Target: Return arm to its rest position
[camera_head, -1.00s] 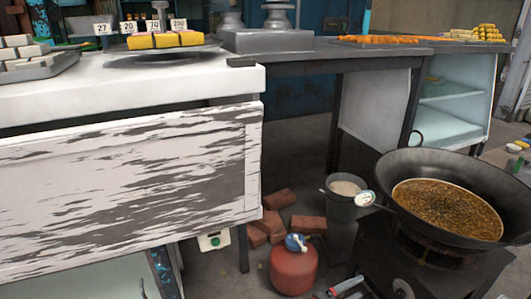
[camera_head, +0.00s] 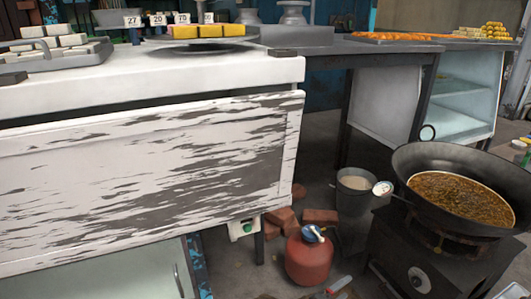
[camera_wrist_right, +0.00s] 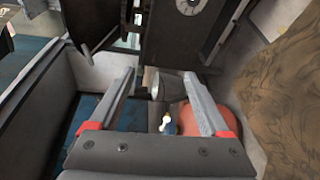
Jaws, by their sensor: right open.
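My right gripper shows only in part at the bottom edge of the head view (camera_head: 338,287), low in front of the dark stove. In the right wrist view my right gripper (camera_wrist_right: 158,78) has its two grey fingers spread wide apart. Nothing is held between them. Beyond and below the fingers, a red gas cylinder (camera_wrist_right: 198,117) with a blue valve is in sight. Most of my right arm is outside the head view. My left gripper is in neither view.
A wok of brown liquid (camera_head: 462,199) sits on the stove (camera_head: 418,262) at right. The red cylinder (camera_head: 309,262), bricks (camera_head: 320,216) and a grey bucket (camera_head: 354,192) stand on the floor. A white worn counter (camera_head: 150,80) with trays fills the left.

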